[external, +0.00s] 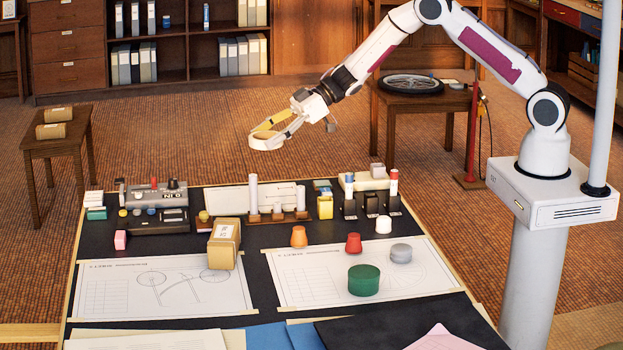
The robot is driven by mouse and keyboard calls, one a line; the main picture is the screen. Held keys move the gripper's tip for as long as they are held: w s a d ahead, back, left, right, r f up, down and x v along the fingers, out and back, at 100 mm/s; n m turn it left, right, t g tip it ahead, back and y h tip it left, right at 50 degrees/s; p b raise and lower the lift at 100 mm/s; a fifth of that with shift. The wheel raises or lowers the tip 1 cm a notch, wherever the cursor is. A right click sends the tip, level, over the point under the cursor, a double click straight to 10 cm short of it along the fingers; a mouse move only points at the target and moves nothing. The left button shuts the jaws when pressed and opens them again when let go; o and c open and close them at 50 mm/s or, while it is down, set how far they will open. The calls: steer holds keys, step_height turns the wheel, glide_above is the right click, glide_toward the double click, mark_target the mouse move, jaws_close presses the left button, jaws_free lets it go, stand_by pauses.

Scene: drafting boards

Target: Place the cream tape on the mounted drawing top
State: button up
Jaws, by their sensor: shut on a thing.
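My gripper (268,135) is raised in the air above the far edge of the dark board, toward the middle of the picture. It is shut on a pale, rounded thing that looks like the cream tape (265,143); the fingers partly cover it. The tape is well clear of the board. Two drawings are fixed to the board by taped corners: a left drawing (110,292) with a bicycle-frame sketch, and a right drawing (310,285). I cannot tell which one the task calls the mounted drawing.
A green cylinder (364,280) and a grey one (401,253) stand on the right drawing. A cardboard box (224,243) overlaps the left drawing's upper right. Orange (299,237), red (354,243) and white (384,224) pieces stand behind the right drawing. Holders line the back.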

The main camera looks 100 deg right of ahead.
glide_above(269, 197)
steer(key=shift+a+f, duration=0.1)
steer(key=shift+f, duration=2.4)
steer(key=shift+f, duration=0.1)
steer(key=shift+f, duration=3.05)
steer(key=shift+f, duration=1.9)
steer(key=shift+f, duration=0.15)
steer(key=o, duration=1.1)
steer(key=shift+r, duration=0.2)
